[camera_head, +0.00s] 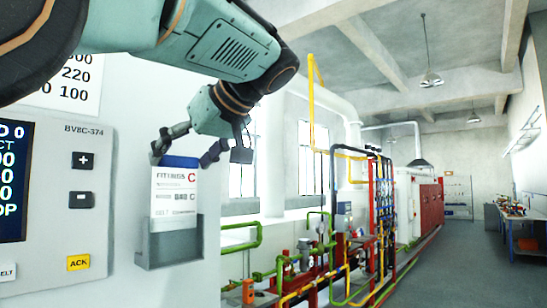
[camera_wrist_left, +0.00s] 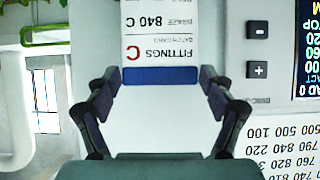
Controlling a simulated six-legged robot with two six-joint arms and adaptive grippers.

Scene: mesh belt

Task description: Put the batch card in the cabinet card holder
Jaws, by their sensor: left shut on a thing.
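The batch card (camera_head: 176,195) is white with a blue top band and a red "C". It stands upright, its lower part behind the front wall of the grey cabinet card holder (camera_head: 172,247). My left gripper (camera_head: 187,158) is at the card's top, one finger at each side edge, shut on it. In the left wrist view the card (camera_wrist_left: 160,45) appears upside down, its blue band between the fingertips (camera_wrist_left: 160,80). The card's bottom edge is hidden in the holder. My right gripper is not in view.
Left of the holder, the cabinet panel carries a display (camera_head: 13,180), plus and minus buttons (camera_head: 83,161) and a yellow ACK button (camera_head: 78,262). Green and yellow pipes (camera_head: 245,235) stand right of the cabinet. A workbench (camera_head: 525,225) is far right, with clear floor before it.

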